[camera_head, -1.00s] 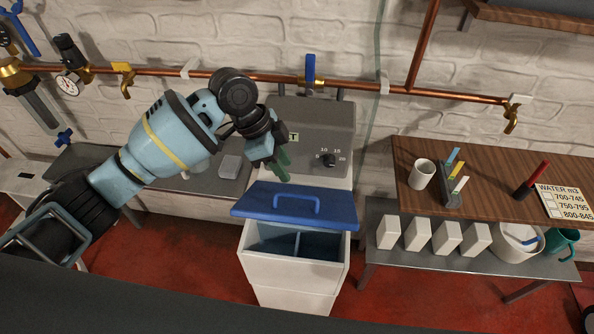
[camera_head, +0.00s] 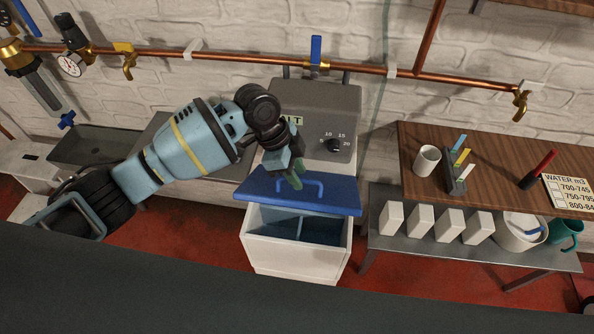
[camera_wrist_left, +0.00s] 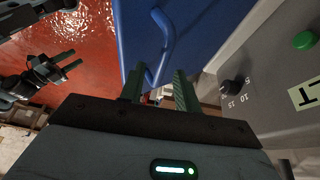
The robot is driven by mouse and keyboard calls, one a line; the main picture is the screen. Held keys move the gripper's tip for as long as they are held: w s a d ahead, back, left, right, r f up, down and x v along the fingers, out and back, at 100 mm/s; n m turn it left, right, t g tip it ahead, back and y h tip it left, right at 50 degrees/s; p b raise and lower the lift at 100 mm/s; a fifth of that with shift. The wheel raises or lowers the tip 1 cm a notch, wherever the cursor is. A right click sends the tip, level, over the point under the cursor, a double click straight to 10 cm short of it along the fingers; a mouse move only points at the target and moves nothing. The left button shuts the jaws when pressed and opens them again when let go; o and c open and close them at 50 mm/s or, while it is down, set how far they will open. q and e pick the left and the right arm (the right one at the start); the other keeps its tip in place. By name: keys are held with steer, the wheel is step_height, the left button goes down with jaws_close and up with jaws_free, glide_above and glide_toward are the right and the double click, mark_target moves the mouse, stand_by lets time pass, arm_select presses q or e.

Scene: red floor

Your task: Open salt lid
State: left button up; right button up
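The blue salt lid (camera_head: 258,188) stands raised over the white salt bin (camera_head: 292,261). The bin's open front shows a divided inside. The lid's blue loop handle (camera_head: 316,183) faces up, and it also shows in the left wrist view (camera_wrist_left: 165,40). My left gripper (camera_head: 292,180) is at the left part of the handle. In the left wrist view my left gripper's green fingers (camera_wrist_left: 160,92) are apart, with the handle's near end just ahead of the gap. Contact cannot be told. My right gripper (camera_wrist_left: 70,62) shows at the left wrist view's left side, away from the lid, its fingers apart.
A grey box with a dial (camera_head: 335,146) stands behind the lid. A copper pipe (camera_head: 250,58) with valves runs along the wall. A wooden shelf (camera_head: 500,190) with a cup and markers stands at right, with white blocks on the grey shelf below. Red floor (camera_head: 205,235) is open beside the bin.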

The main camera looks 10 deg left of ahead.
arm_select(q)
steer(key=shift+d+f, duration=0.1)
steer(key=shift+f, duration=0.1)
steer(key=shift+c, duration=0.2)
jaws_close()
steer(key=shift+w+r, duration=0.1)
steer(key=shift+w, duration=0.05)
